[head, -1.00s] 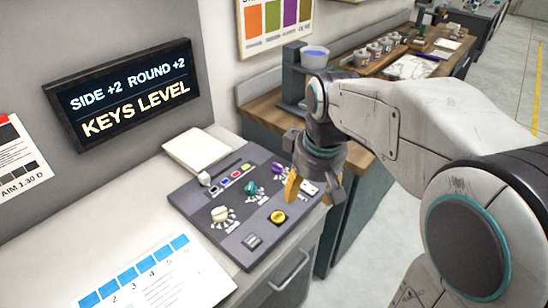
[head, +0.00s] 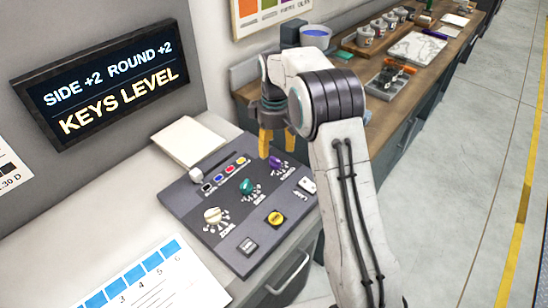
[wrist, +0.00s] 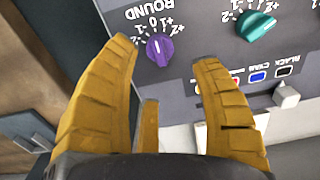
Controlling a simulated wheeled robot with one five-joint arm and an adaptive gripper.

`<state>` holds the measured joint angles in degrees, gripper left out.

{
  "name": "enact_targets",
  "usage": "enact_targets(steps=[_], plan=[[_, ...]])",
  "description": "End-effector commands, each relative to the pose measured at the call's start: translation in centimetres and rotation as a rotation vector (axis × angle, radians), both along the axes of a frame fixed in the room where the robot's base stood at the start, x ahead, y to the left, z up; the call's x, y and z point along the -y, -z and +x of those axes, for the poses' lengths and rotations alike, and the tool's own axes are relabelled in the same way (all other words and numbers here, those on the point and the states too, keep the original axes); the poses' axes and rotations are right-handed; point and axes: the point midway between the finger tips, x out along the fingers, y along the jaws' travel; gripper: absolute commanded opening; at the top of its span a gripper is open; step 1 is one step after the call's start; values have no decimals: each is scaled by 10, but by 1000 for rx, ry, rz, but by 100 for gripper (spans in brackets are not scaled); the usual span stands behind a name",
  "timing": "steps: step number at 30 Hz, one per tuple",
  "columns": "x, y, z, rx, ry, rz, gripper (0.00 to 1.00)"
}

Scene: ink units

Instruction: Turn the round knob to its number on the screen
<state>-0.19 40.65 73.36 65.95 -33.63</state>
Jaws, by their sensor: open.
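The purple round knob (wrist: 159,49) sits on the control panel, beside the label ROUND, in the wrist view. Its white mark appears to point near the 0 of its scale. It also shows in the head view (head: 276,162). My gripper (wrist: 172,62) is open and empty, its yellow fingers above the panel and apart from the knob. In the head view my gripper (head: 267,146) hangs just behind and left of the purple knob. The screen (head: 105,90) reads SIDE +2 ROUND +2, KEYS LEVEL.
A wooden bench (head: 405,115) with cups stands behind right.

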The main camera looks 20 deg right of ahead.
Motion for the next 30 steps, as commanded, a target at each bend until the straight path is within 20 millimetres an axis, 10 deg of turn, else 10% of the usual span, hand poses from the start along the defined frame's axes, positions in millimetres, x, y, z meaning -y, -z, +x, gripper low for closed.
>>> enact_targets(steps=[15,30], plan=[[0,56,-1,-4,1,0,58],[0,63,-1,-1,1,-1,56]])
